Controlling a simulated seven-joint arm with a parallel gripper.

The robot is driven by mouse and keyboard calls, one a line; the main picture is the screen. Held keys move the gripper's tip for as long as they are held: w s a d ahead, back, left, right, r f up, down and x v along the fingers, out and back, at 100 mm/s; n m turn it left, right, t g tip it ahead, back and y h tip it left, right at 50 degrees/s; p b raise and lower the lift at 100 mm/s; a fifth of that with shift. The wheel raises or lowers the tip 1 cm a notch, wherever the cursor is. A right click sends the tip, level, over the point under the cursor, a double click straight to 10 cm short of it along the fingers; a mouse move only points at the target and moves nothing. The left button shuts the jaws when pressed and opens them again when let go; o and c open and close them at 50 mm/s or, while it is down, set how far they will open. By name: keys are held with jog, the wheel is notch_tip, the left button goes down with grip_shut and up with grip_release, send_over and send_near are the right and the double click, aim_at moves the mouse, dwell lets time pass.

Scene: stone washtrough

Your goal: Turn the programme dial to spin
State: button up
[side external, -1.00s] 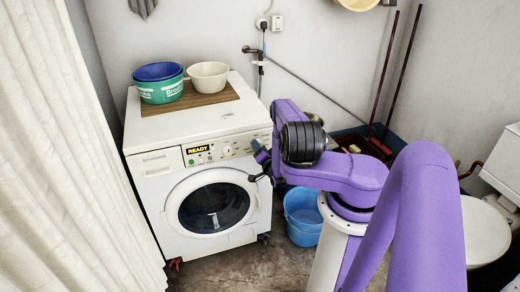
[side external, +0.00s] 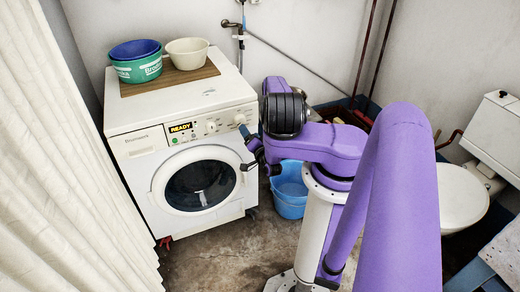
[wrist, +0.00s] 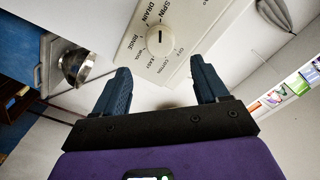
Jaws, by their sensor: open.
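The programme dial (wrist: 160,40) is a round cream knob with a dark line on its face, seen in the wrist view. Printed words ring it, among them SPIN, DRAIN and RINSE. The dark line points toward the top of the picture, roughly toward SPIN; its exact setting is hard to tell. My gripper (wrist: 161,76) is open and empty, its two blue fingers apart and short of the dial in the picture. In the side view my gripper (side external: 249,148) is at the right front of the white washing machine (side external: 135,183), by its control panel. The panel's display reads READY.
A green basin (side external: 138,69) with a blue one inside and a cream bowl (side external: 187,53) stand on a brown board on top of the machine. A blue bucket (side external: 290,205) is on the floor beside it. A cream curtain (side external: 60,170) hangs at left, a toilet at right.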

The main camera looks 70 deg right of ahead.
jog(key=v, duration=0.9)
jog(key=shift+s+a, duration=0.25)
jog(key=shift+a, duration=0.05)
